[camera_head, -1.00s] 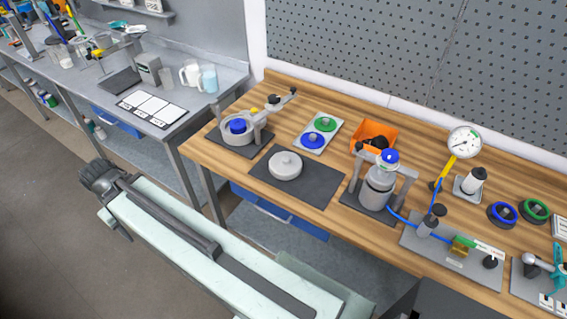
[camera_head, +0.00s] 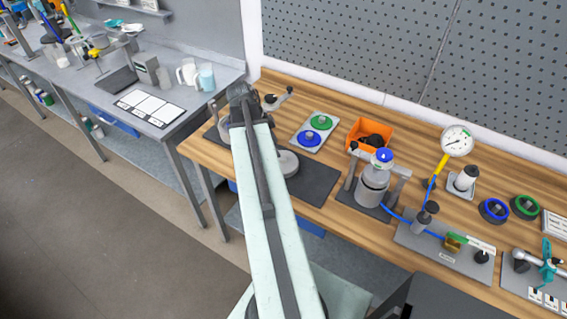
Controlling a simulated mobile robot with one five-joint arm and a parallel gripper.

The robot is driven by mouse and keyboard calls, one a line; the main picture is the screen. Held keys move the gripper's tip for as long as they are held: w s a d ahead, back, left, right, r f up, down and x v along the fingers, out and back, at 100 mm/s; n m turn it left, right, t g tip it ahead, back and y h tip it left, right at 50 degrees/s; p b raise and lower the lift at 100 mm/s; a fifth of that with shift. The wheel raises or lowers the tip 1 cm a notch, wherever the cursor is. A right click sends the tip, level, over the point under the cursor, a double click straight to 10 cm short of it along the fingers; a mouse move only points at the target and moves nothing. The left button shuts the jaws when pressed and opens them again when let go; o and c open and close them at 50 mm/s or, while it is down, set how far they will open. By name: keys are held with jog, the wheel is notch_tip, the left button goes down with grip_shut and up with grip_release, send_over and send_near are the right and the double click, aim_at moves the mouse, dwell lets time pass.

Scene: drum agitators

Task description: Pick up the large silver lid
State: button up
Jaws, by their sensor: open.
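The large silver lid (camera_head: 288,163) is a round grey disc lying flat on a dark grey mat (camera_head: 317,182) on the wooden bench. My arm covers its left part and its knob. My gripper (camera_head: 240,93) is at the end of my pale arm, above the back left part of the bench. In the picture it is up and to the left of the lid, apart from it. It is open and appears empty; its fingers are small and hard to make out.
My arm hides most of a clamp fixture; its lever (camera_head: 278,99) shows. A tray (camera_head: 301,143) with green and blue knobbed discs, an orange bin (camera_head: 357,131) and a clamped silver vessel (camera_head: 372,188) stand right of the lid. A grey bench (camera_head: 185,98) stands left.

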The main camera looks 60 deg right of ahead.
aim_at(283, 161)
jog(key=b+x, duration=0.5)
jog(key=x, duration=0.2)
jog(key=shift+w, duration=0.1)
jog(key=shift+r, duration=0.25)
grip_shut()
dwell(1.0)
